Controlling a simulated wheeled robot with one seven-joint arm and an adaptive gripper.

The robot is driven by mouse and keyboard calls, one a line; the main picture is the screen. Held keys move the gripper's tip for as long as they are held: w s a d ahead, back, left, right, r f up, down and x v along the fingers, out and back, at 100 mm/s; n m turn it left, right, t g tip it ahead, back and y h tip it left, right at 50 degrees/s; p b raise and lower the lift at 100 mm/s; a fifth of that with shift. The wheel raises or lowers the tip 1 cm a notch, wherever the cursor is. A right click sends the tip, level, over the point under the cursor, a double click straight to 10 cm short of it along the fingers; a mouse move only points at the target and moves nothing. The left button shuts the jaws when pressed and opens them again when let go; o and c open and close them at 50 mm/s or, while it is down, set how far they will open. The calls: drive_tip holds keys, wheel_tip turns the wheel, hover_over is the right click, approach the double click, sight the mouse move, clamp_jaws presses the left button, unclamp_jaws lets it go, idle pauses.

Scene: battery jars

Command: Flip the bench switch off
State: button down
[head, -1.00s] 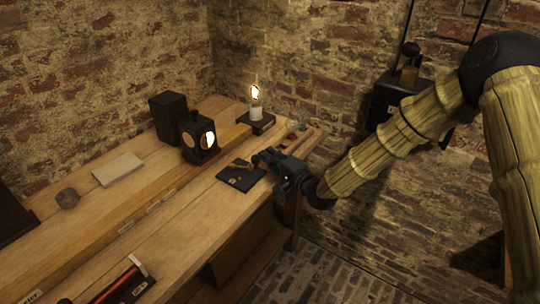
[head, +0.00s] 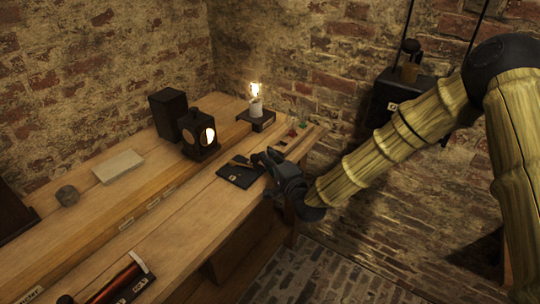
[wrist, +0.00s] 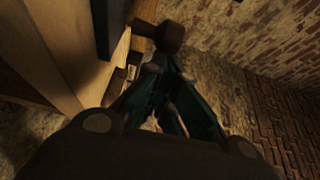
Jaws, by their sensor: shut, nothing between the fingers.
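The bench switch is a dark flat base (head: 238,174) near the bench's right edge, with a small lever (head: 240,162) on it. My gripper (head: 262,159) is at the right side of this base, fingers shut and empty. In the wrist view the closed fingertips (wrist: 165,62) are just below a dark rounded knob (wrist: 170,36) on a short stem, probably the switch handle. I cannot tell whether they touch. A clear bulb (head: 255,90) on a dark stand is lit behind the switch. The gripper partly hides the switch's right end.
A lantern (head: 199,136) with a glowing window and a dark box (head: 168,114) stand behind the switch. A coil instrument (head: 122,282) lies at the front left. Small coloured pieces (head: 292,132) sit right of the bulb. A black wall box (head: 395,98) hangs behind my arm.

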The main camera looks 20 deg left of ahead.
drive_tip(key=s+m+t+h, duration=0.2)
drive_tip(key=s+h, duration=0.1)
drive_tip(key=s+m+t+h, duration=0.1)
drive_tip(key=h, duration=0.1)
drive_tip(key=shift+s+a+m+b, duration=0.15)
drive_tip(key=shift+a+m+b, duration=0.15)
drive_tip(key=shift+m, duration=0.1)
drive_tip(key=shift+s+a+b, duration=0.15)
drive_tip(key=shift+s+a, duration=0.05)
drive_tip(key=shift+s, duration=0.4)
drive_tip(key=shift+s+a+b, duration=0.15)
drive_tip(key=shift+s, duration=0.4)
drive_tip(key=shift+s+a, duration=0.5)
drive_tip(key=shift+s, duration=0.3)
drive_tip(key=shift+s+a+y, duration=0.2)
drive_tip(key=shift+s+y, duration=0.1)
drive_tip(key=shift+w+d, duration=0.35)
drive_tip(key=shift+d, duration=0.3)
drive_tip(key=b+v, duration=0.1)
drive_tip(key=v, duration=0.8)
drive_tip(key=shift+b, duration=0.35)
